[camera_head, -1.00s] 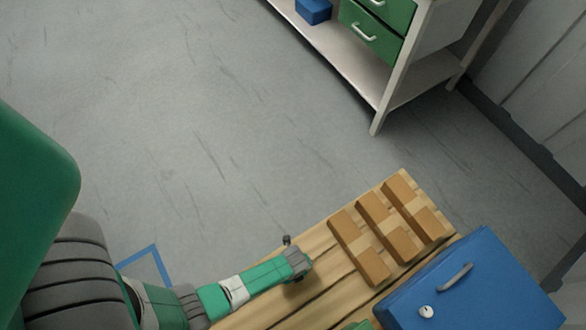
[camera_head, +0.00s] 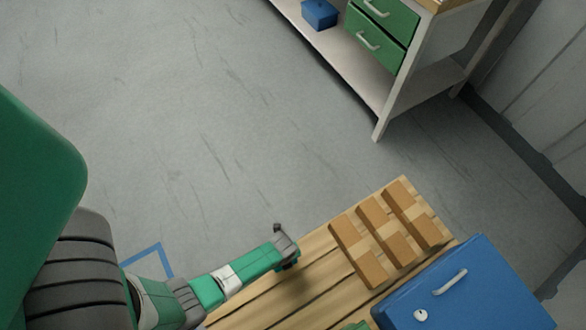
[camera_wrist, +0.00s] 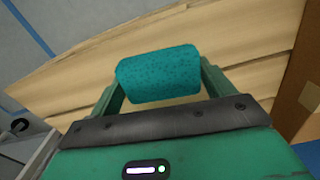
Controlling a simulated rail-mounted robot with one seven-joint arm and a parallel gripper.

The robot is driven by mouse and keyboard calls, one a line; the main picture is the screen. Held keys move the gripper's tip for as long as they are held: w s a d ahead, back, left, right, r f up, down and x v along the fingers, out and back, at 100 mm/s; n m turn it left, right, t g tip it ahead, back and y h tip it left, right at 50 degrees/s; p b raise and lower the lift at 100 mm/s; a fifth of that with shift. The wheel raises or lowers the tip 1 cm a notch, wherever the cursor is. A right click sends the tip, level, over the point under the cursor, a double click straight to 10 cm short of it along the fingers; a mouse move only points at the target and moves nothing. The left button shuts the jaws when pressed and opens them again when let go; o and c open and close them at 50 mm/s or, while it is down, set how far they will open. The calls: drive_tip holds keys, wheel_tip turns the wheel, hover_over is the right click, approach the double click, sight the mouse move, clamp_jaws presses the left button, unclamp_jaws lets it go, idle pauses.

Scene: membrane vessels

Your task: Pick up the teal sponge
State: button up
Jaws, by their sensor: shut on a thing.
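The teal sponge (camera_wrist: 160,74) shows in the wrist view, a speckled rounded block. My gripper (camera_wrist: 158,84) is shut on it, with one green finger at each end of the sponge. The sponge is in front of the wooden slats of the pallet (camera_wrist: 240,40). In the head view my gripper end (camera_head: 285,248) is over the left part of the pallet (camera_head: 318,240). The sponge cannot be made out in the head view.
Several brown boxes (camera_head: 358,250) lie on the pallet to the right of my gripper. A blue box with a handle (camera_head: 465,295) is at the lower right. A white shelf unit with green drawers (camera_head: 380,40) stands at the back. Grey floor (camera_head: 150,130) is open at left.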

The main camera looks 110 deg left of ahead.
drive_tip(key=s+a+r, duration=0.1)
drive_tip(key=s+a, duration=0.4)
drive_tip(key=s, duration=0.4)
drive_tip(key=shift+s+a, duration=0.15)
